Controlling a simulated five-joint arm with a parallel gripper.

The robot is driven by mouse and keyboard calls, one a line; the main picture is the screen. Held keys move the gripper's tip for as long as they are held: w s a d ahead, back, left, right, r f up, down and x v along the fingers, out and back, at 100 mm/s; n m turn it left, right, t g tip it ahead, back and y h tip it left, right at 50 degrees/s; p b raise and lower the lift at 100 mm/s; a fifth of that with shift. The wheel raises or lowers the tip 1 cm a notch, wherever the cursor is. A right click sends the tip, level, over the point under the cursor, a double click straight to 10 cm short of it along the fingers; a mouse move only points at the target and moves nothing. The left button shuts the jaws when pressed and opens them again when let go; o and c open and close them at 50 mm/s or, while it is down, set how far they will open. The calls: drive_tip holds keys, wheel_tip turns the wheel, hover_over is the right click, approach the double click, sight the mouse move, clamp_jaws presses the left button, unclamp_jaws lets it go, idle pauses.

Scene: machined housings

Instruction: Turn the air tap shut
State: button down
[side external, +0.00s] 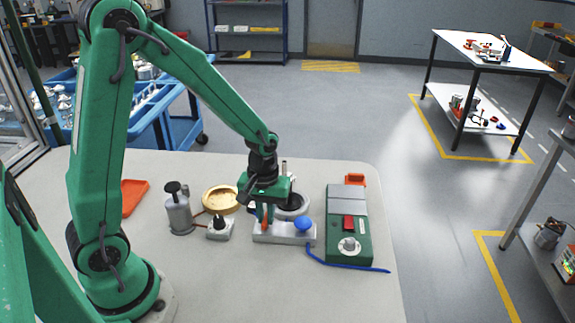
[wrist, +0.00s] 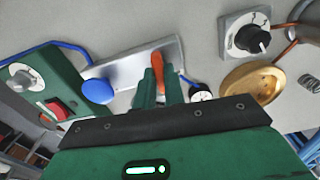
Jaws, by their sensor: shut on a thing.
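The orange lever (side external: 265,213), which looks like the air tap's handle, stands on a pale metal block (side external: 285,238) near the table's middle. My gripper (side external: 264,217) is low over the block's left part. Its green fingers (wrist: 161,84) are shut on the lever and hide part of it. A round blue knob (side external: 303,223) sits at the block's right end and shows in the wrist view (wrist: 97,91).
Right of the block is a green control box (side external: 350,230) with a red switch and a white dial. Left are a black-knobbed square unit (side external: 219,229), a grey canister (side external: 178,212) and a tan round dish (side external: 220,199). A blue hose (side external: 350,266) lies in front. The table's front is mostly clear.

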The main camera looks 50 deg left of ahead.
drive_tip(key=m, duration=0.4)
drive_tip(key=shift+m, duration=0.3)
drive_tip(key=m, duration=0.8)
drive_tip(key=shift+r, duration=0.1)
drive_tip(key=shift+w+m, duration=0.1)
drive_tip(key=shift+m, duration=2.2)
drive_tip(key=c, duration=1.5)
unclamp_jaws()
